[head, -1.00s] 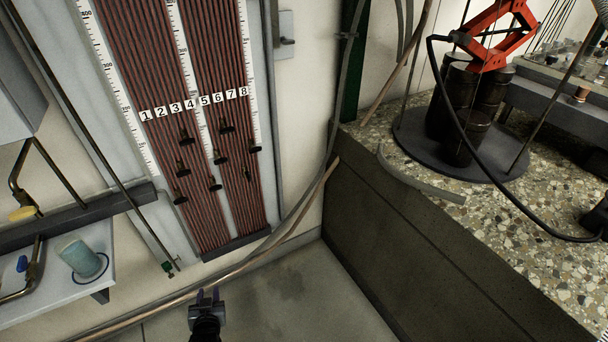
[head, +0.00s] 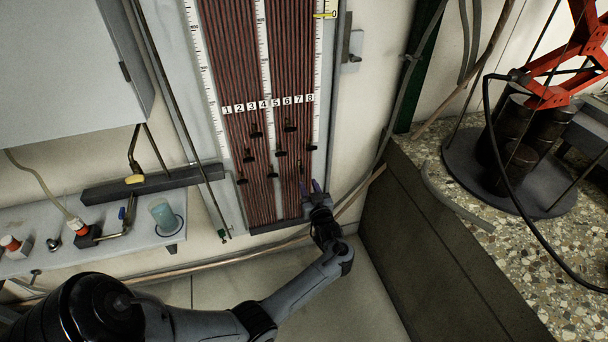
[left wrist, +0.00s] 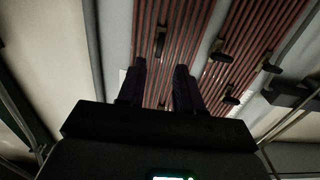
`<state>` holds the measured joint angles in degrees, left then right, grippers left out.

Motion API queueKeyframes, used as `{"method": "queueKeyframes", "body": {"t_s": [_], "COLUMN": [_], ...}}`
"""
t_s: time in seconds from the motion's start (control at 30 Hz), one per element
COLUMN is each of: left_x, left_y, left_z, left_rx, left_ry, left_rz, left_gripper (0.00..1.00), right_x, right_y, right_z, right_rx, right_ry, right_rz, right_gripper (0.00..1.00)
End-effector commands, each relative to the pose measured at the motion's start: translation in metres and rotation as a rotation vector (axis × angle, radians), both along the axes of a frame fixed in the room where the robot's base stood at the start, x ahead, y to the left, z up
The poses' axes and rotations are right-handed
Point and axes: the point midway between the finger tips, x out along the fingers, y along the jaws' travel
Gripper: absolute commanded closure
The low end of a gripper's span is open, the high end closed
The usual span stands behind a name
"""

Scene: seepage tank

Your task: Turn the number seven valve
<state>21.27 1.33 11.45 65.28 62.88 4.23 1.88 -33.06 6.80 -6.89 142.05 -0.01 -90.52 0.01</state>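A panel of red-brown tubes (head: 290,60) hangs on the wall in the head view, with number labels 1 to 8 across it and small black valves below them. The valve below label 7, the number seven valve (head: 303,168), has its handle upright, while the others lie roughly sideways. My left gripper (head: 316,188) is open, just below and right of this valve, fingers pointing at the panel. In the left wrist view, an upright valve handle (left wrist: 161,40) shows just beyond the gap between the open fingers (left wrist: 160,72), with nothing held. My right gripper is out of view.
A shelf (head: 120,235) with a blue cup (head: 165,215) stands left of the panel. A dark-sided bench with a pebbled top (head: 470,215) stands to the right. Hoses and pipes run along the wall right of the panel. The floor below is clear.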

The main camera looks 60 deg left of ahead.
Motion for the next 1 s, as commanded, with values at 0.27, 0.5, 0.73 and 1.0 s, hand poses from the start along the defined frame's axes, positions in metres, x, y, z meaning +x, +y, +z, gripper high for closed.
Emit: {"method": "queueKeyframes", "body": {"t_s": [0.27, 0.5, 0.73, 1.0], "left_x": [0.012, 0.019, 0.020, 0.020], "left_y": [0.045, 0.066, 0.072, 0.071], "left_z": [-0.002, -0.001, 0.000, 0.000], "left_rx": [0.002, 0.001, 0.000, -0.001], "left_ry": [-0.003, -0.001, 0.000, 0.000], "left_rz": [0.002, 0.001, 0.000, 0.000], "left_gripper": [0.65, 0.65, 0.65, 0.79], "right_x": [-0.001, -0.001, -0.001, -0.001], "right_y": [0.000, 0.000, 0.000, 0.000], "right_z": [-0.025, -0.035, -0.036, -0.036], "right_rx": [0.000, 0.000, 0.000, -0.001], "right_ry": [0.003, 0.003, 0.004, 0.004], "right_rz": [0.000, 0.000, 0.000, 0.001], "right_gripper": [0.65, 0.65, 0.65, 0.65]}}
